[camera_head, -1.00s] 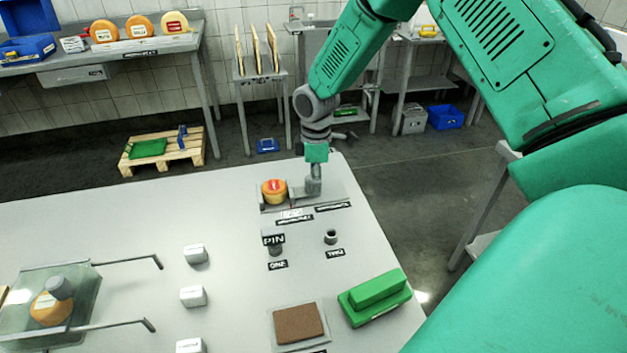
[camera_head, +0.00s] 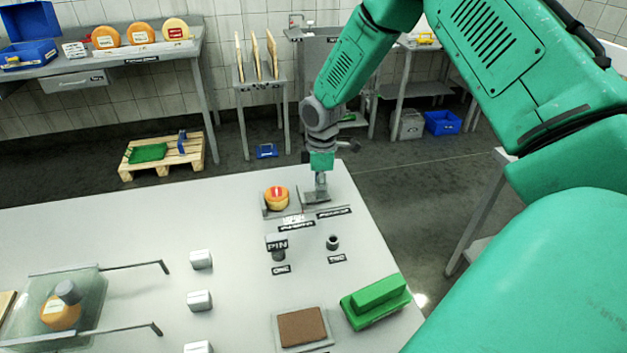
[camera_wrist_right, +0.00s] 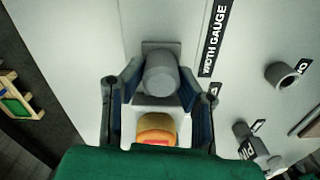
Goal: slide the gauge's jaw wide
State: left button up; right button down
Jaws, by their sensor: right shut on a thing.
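The width gauge (camera_head: 283,214) lies near the far edge of the grey table, with an orange cheese wheel (camera_head: 276,198) on its left part. My right gripper (camera_head: 320,188) points down over the gauge's grey jaw plate (camera_head: 314,198), to the right of the cheese. In the right wrist view my right gripper (camera_wrist_right: 160,82) is shut on the jaw's grey round knob (camera_wrist_right: 161,72), a finger on each side. The cheese wheel (camera_wrist_right: 157,127) shows below the knob there, partly hidden by my gripper body. My left gripper is not in view.
A pin (camera_head: 277,246) and a short hollow post (camera_head: 333,242) stand in front of the gauge. A green block (camera_head: 376,302), a brown pad (camera_head: 302,327) and several white blocks (camera_head: 201,260) stand nearer. The table's right edge is close to the gauge.

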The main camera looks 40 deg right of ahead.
jog(key=shift+s+f, duration=0.2)
jog(key=shift+s, duration=0.15)
jog(key=c, duration=1.3)
grip_release()
jog(key=shift+d, duration=0.15)
jog(key=shift+o, duration=0.5)
jog(key=shift+s+d, duration=0.1)
jog(key=shift+d, duration=0.35)
jog(key=shift+d+f, duration=0.1)
jog(key=shift+d, duration=0.2)
jog(key=shift+w+a+r, duration=0.1)
jog(key=shift+w+r, duration=0.1)
jog(key=shift+w, duration=0.05)
jog(key=r, duration=0.4)
jog(key=a+r, duration=0.1)
jog(key=r, duration=0.4)
jog(key=d+r, duration=0.1)
jog(key=shift+s+r, duration=0.1)
jog(key=shift+r, duration=0.25)
jog(key=shift+a+r, duration=0.15)
jog(key=shift+r, duration=0.25)
